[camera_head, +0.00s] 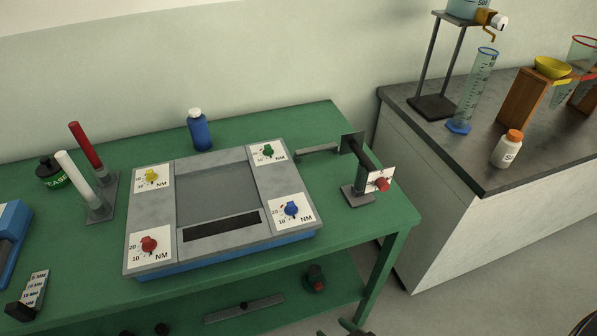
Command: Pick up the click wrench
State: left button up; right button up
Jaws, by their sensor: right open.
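I cannot identify the click wrench for sure. A red-handled tool (86,147) and a white-handled tool (75,177) stand tilted in a grey rack (107,197) at the left of the green bench. A thin grey bar (318,151) lies beside a dark stand (357,190) with a red knob at the bench's right end. Another grey bar (245,308) lies on the lower shelf. My right gripper (345,329) seems to show only as dark tips at the bottom edge, open and empty, apart from these things. My left gripper is not in view.
A grey panel (213,190) with several coloured knobs fills the bench's middle. A blue bottle (201,132) stands behind it, a dark jar (50,172) at left. Glassware stands on the grey-topped counter (420,126) at right. Floor (470,290) is clear before it.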

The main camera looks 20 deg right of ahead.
aim_at(353, 142)
jog(key=k+l+u, duration=0.25)
jog(key=l, duration=0.25)
jog(key=k+l+u, duration=0.1)
jog(key=l+u, duration=0.2)
jog(key=l, duration=0.2)
jog(key=k+l+u, duration=0.25)
jog(key=l, duration=0.2)
jog(key=k+l+u, duration=0.25)
jog(key=i+l, duration=0.1)
jog(key=i, duration=0.4)
